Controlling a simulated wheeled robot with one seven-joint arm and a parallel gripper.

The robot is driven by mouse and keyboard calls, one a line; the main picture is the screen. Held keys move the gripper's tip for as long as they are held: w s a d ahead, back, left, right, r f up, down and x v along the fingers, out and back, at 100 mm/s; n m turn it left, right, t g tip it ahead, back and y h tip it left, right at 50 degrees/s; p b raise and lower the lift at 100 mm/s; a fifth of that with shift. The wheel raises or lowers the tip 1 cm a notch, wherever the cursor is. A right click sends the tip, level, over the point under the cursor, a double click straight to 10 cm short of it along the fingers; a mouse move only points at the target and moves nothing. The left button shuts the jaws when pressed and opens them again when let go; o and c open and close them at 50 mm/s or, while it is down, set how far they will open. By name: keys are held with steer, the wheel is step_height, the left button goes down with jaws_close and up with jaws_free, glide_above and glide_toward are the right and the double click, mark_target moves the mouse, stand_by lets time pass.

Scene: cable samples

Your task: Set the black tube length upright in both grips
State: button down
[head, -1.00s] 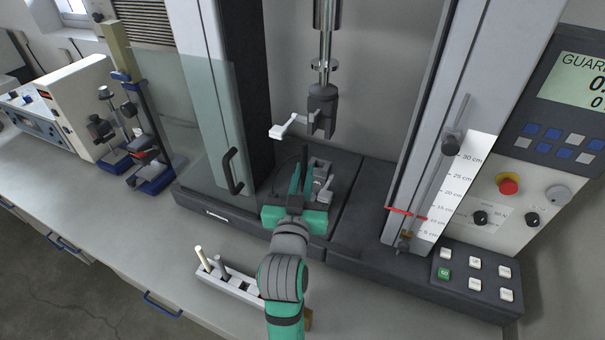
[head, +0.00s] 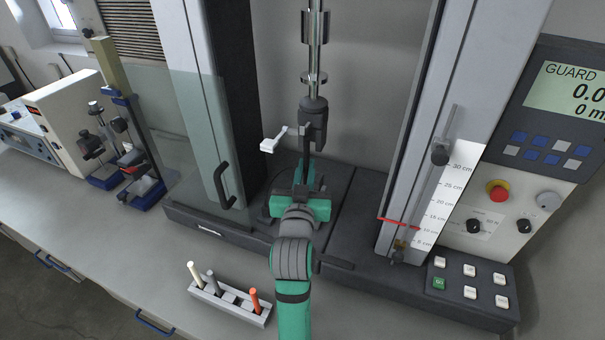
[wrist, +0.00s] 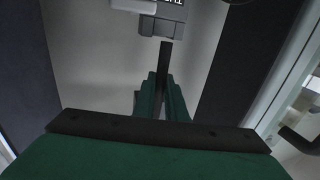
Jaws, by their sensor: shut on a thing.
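The black tube length (wrist: 165,62) stands upright between the green fingers of my gripper (wrist: 163,98), which is shut on it. In the head view my gripper (head: 306,180) is inside the test frame, below the dark upper grip (head: 313,128). The upper grip also shows in the wrist view (wrist: 162,25), with the tube's top end at its lower edge. I cannot tell whether the end is between its jaws. A pale lever (head: 272,144) sticks out left of this grip. The lower grip and the tube's bottom end are hidden behind my gripper and arm.
A pale rack (head: 229,301) with white, grey and orange samples stands on the bench at front left. A clear guard door (head: 190,140) with a black handle stands open at left. The frame's right column (head: 432,130) and button panel (head: 469,283) are to the right.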

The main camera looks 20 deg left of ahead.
steer(key=shift+w+d, duration=0.1)
steer(key=shift+w, duration=1.95)
steer(key=shift+w, duration=0.1)
steer(key=shift+f, duration=0.95)
steer(key=shift+w+f, duration=0.1)
steer(key=shift+f, duration=0.15)
steer(key=c, duration=2.1)
jaws_free()
steer(key=shift+a, duration=0.25)
steer(key=shift+d, duration=0.4)
steer(key=shift+o, duration=0.4)
steer(key=shift+s+a, duration=0.1)
steer(key=shift+s, duration=0.1)
